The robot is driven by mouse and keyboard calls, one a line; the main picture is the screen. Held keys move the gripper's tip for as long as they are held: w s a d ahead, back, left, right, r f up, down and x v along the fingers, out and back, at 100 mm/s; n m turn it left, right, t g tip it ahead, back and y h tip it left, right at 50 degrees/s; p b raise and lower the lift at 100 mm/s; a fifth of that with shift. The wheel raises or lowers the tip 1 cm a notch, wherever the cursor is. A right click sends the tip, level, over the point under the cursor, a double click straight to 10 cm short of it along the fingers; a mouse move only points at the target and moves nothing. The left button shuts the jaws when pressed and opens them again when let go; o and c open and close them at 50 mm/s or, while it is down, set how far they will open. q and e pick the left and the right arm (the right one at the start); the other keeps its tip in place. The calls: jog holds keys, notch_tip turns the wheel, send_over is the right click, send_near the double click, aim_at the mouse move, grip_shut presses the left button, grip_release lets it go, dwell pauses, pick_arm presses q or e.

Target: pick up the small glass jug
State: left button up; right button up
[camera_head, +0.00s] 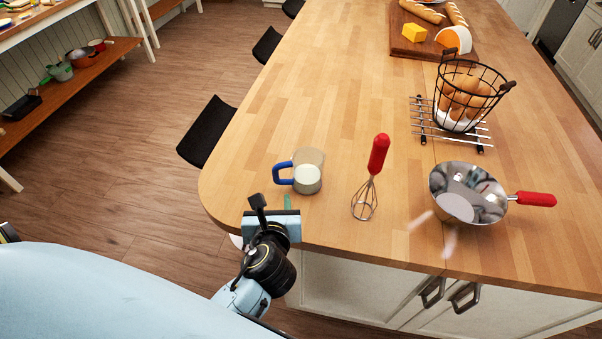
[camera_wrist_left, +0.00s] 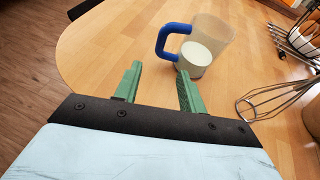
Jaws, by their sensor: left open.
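The small glass jug (camera_head: 309,170) stands upright near the rounded front left corner of the wooden island top. It is clear, has a blue handle on its left side and holds something white. It also shows in the left wrist view (camera_wrist_left: 208,47), beyond the fingertips. My left gripper (camera_head: 287,203) is at the island's front edge, just in front of the jug and apart from it. In the left wrist view its two green fingers (camera_wrist_left: 158,75) are spread with nothing between them. My right gripper is in neither view.
A metal pan (camera_head: 468,193) with a red handle is further right. A wire basket (camera_head: 470,92) sits on a rack behind. A board (camera_head: 432,45) with bread and cheese is at the back. The top behind the jug is clear.

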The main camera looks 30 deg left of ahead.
aim_at(276, 179)
pick_arm(q)
jog(key=x, duration=0.6)
jog(key=shift+w+a+f, duration=0.1)
jog(key=shift+w+a, duration=0.05)
jog(key=shift+w, duration=0.15)
jog(key=x, duration=0.5)
jog(key=shift+w, duration=0.15)
grip_shut()
